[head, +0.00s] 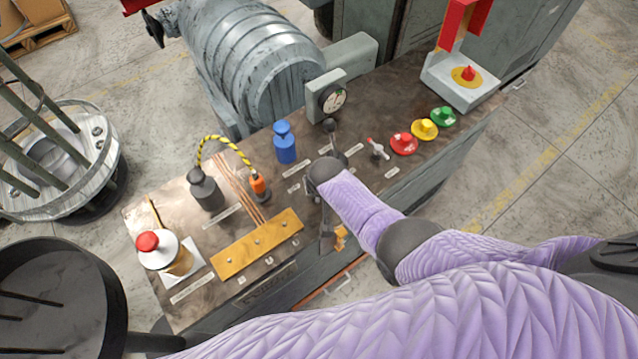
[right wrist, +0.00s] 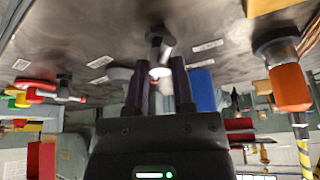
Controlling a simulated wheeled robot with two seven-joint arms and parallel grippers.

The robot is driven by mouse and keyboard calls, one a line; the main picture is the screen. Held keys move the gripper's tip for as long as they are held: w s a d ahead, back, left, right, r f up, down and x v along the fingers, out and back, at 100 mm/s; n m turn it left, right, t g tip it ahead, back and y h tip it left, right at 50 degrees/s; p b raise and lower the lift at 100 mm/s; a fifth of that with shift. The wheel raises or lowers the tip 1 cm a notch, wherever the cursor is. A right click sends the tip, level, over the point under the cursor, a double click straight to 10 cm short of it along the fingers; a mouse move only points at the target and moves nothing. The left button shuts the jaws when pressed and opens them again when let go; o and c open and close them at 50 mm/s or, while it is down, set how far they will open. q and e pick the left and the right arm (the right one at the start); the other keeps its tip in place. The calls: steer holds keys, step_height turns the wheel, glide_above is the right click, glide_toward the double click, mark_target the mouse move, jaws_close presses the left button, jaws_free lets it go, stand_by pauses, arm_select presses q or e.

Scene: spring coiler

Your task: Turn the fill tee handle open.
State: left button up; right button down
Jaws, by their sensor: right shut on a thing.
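In the right wrist view, the fill tee handle (right wrist: 160,72) shows as a short pale metal piece by a dark round mount on the bench top. My right gripper (right wrist: 162,82) has its two dark fingers on either side of it and is shut on it. How far the handle is turned cannot be told. My left gripper is in neither view.
The bench (head: 365,110) holds a blue bottle-like piece (head: 285,145), an orange-handled tool (head: 259,186), a red-tipped lever (head: 375,147) and red (head: 404,143), yellow (head: 425,129) and green (head: 443,116) buttons close by. A round gauge (head: 332,97) stands behind. A brass plate (head: 257,243) lies front left.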

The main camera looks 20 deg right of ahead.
steer(key=shift+c, duration=2.2)
jaws_free()
steer(key=shift+r, duration=0.15)
steer(key=p+v, duration=0.7)
steer(key=v, duration=0.2)
steer(key=shift+s+r+p, duration=0.15)
steer(key=shift+r+p, duration=0.2)
steer(key=shift+p, duration=0.05)
